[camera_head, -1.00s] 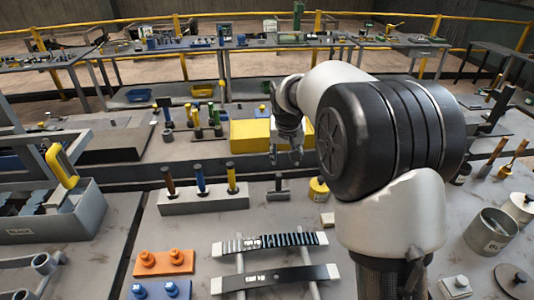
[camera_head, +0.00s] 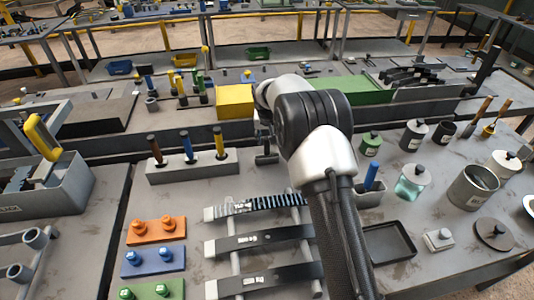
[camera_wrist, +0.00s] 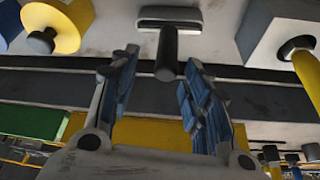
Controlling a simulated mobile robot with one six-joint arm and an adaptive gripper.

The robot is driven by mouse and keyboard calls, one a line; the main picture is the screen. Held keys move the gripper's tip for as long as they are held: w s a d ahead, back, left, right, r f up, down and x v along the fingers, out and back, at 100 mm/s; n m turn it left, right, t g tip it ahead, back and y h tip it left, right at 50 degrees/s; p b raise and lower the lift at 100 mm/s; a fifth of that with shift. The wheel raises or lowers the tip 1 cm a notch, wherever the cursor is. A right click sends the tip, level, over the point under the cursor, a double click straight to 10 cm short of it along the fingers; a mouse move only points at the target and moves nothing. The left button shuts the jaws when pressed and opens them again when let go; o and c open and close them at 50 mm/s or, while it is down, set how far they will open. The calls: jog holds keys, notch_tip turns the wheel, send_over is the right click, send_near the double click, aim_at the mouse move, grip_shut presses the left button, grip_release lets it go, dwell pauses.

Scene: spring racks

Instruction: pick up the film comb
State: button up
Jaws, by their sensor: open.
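A small tool with an upright dark handle and a flat grey base, which looks like the film comb (camera_head: 267,158), stands on the near bench right of the handle block. In the wrist view its handle (camera_wrist: 167,52) points toward me, just beyond and between my fingertips. My gripper (camera_wrist: 160,70) is open and empty, with blue-padded fingers on either side of the handle's line. I see no contact. In the head view my arm hides most of the gripper.
A grey block (camera_head: 192,168) holding colored handles stands left of the tool. A yellow pot (camera_wrist: 62,25) stands on its other side. A yellow box (camera_head: 235,102) sits behind. A rack (camera_head: 236,262) with dark strips lies in front.

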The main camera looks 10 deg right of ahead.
aim_at(267, 151)
jog(key=x, duration=0.1)
jog(key=b+x, duration=0.1)
jog(key=x, duration=0.3)
jog(key=shift+s+a+f+b, duration=0.1)
jog(key=shift+s+a+b, duration=0.05)
jog(key=shift+a+b, duration=0.2)
jog(key=shift+d+f, duration=0.1)
jog(key=shift+f, duration=0.2)
jog(key=shift+c, duration=0.6)
jog(key=shift+r, duration=0.1)
grip_shut()
